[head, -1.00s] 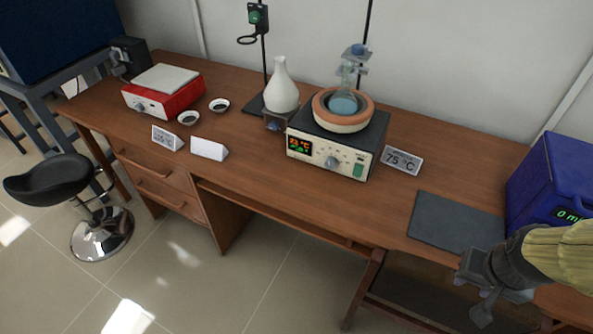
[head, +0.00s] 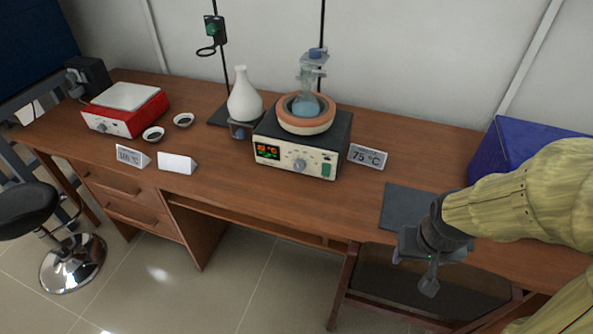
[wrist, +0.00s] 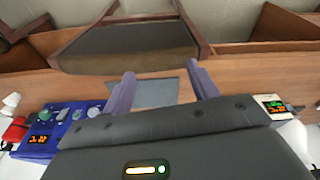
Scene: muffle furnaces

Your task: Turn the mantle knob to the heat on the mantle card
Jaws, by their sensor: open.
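The heating mantle (head: 325,146) is a cream-fronted box with a dark top on the bench. Its grey knob (head: 299,166) sits mid-front, between a lit orange display (head: 267,151) and a green switch (head: 326,169). The display digits are too small to read surely. A round flask (head: 306,104) sits in the mantle's clay-coloured bowl. The mantle card (head: 367,157), reading 75 °C, stands just right of the mantle. My gripper (head: 429,284) is open and empty near the bench's front edge, right of and apart from the knob. The wrist view shows its two spread fingers (wrist: 164,78).
A dark mat (head: 400,205) lies on the bench beside my arm, with a blue box (head: 520,145) behind. Left are a white vase-like vessel (head: 244,100), a red hotplate (head: 125,112), small dishes and two cards. The bench before the mantle is clear.

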